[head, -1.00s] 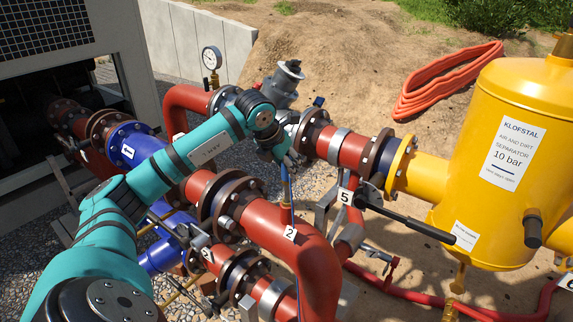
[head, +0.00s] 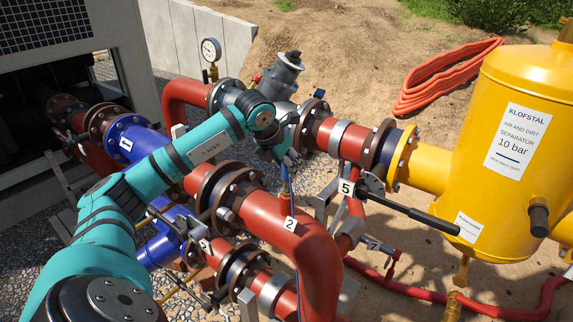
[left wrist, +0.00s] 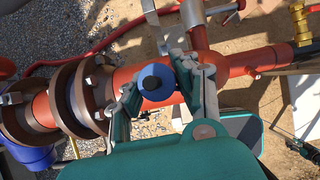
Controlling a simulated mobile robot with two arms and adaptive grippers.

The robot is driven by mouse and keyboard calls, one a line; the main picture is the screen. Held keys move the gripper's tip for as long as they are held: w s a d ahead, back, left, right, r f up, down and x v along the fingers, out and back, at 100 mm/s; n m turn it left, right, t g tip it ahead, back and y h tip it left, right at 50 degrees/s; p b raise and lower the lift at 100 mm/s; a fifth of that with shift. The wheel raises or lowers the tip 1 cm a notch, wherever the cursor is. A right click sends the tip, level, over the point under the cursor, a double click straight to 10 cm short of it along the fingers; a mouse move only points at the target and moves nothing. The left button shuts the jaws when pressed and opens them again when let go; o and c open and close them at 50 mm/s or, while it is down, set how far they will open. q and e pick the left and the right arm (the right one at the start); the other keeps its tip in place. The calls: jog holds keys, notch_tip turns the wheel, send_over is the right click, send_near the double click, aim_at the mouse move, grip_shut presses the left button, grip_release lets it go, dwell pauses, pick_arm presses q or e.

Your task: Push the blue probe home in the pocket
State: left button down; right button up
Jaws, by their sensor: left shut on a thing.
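In the left wrist view the blue probe (left wrist: 157,84) shows end-on as a round blue head with a black centre. It sits between the two fingers of my left gripper (left wrist: 160,88), which is shut on it. In the head view my left gripper (head: 284,153) is over the red pipework beside the grey strainer body, and a thin blue length (head: 286,172) shows below the fingers. My right gripper is not in view.
A red pipe elbow (head: 318,262) stands just below the gripper. A black valve lever (head: 420,215) sticks out at right, by the yellow separator (head: 515,150). A pressure gauge (head: 210,50) and grey strainer (head: 284,75) stand behind. Open sandy ground lies beyond.

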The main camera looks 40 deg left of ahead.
pick_arm(q)
jog(key=shift+f+b, duration=0.2)
jog(key=shift+b, duration=0.1)
jog(key=shift+f+b, duration=1.25)
jog(key=shift+f, duration=0.2)
jog(key=shift+c, duration=2.1)
grip_release()
jog(key=shift+p+v, duration=0.8)
jog(key=shift+v, duration=2.8)
